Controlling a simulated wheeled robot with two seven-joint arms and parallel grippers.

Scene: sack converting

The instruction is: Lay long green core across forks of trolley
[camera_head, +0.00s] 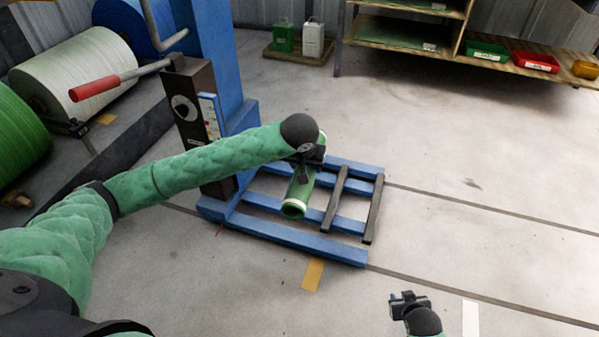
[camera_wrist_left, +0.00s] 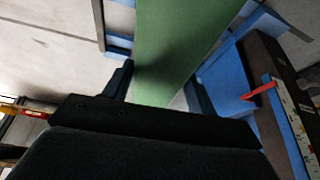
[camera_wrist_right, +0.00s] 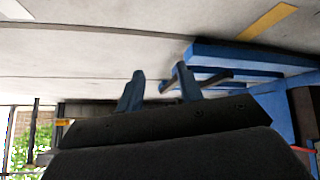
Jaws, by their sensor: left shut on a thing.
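The green core (camera_head: 300,192) is a tube with a pale-rimmed open end facing the front. My left gripper (camera_head: 308,156) is shut on the green core, which fills the space between its fingers in the left wrist view (camera_wrist_left: 170,60).
The trolley's blue mast (camera_head: 215,60) with a red-handled lever (camera_head: 95,85) stands left of the core. Large white (camera_head: 75,75) and green (camera_head: 18,140) rolls lie further left. Shelving with green (camera_head: 487,51) and red (camera_head: 535,62) bins stands at the back right. The floor to the right is clear.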

